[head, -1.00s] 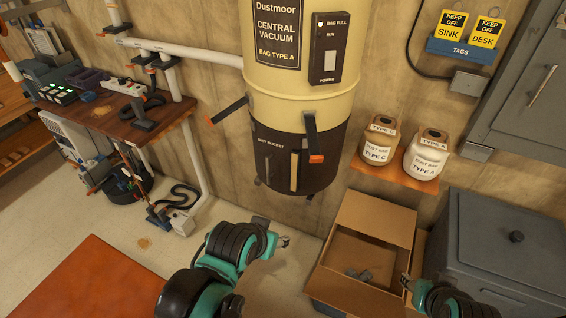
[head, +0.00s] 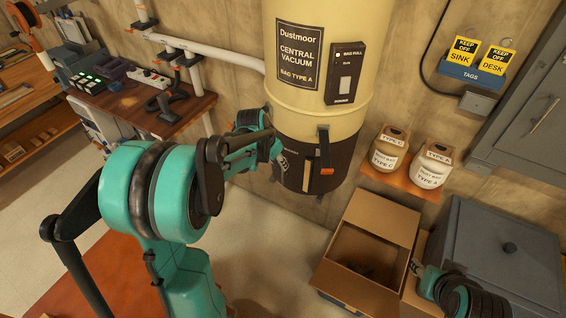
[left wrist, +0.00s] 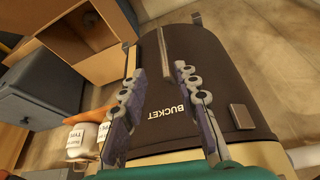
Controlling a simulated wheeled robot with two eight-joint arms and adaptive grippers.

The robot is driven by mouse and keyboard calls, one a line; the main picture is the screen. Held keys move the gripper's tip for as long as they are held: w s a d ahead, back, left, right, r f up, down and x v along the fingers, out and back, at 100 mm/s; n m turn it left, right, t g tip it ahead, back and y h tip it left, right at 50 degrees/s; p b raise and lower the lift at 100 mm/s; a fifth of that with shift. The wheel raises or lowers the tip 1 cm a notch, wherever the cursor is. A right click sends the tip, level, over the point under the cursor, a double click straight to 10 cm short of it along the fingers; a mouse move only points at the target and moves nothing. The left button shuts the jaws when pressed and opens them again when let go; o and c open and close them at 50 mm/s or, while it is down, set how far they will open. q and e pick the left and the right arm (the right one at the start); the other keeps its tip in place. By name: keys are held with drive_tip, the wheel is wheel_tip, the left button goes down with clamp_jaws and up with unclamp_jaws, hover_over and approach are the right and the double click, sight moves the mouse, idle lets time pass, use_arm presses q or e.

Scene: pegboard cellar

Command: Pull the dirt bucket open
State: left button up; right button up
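The dark brown dirt bucket (head: 339,174) forms the bottom of the cream vacuum canister (head: 318,113). Its upright handle (head: 307,172) faces the room and shows in the left wrist view as a pale-edged bar (left wrist: 181,38). A black latch with an orange tip (head: 326,158) hangs on the bucket's right side. My left arm hides the bucket's left side in the head view. My left gripper (left wrist: 164,78) is open, fingers on either side of empty space before the bucket's front, with the handle beyond the fingertips. My right gripper (head: 416,267) is low by the cardboard box; its fingers are too small to read.
An open cardboard box (head: 372,245) stands on the floor right of the canister, beside a grey cabinet (head: 508,225). A small wall shelf (head: 412,181) holds two dust bag jars. A workbench (head: 145,110) is at the left. Floor before the bucket is clear.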

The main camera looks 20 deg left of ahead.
use_arm(q)
drive_tip(key=b, duration=0.1)
hover_over(283, 184)
drive_tip(key=f, duration=0.7)
drive_tip(key=shift+w+a+f, duration=0.1)
drive_tip(key=shift+w+f, duration=0.15)
drive_tip(key=shift+f, duration=0.1)
drive_tip(key=shift+c, duration=0.4)
clamp_jaws()
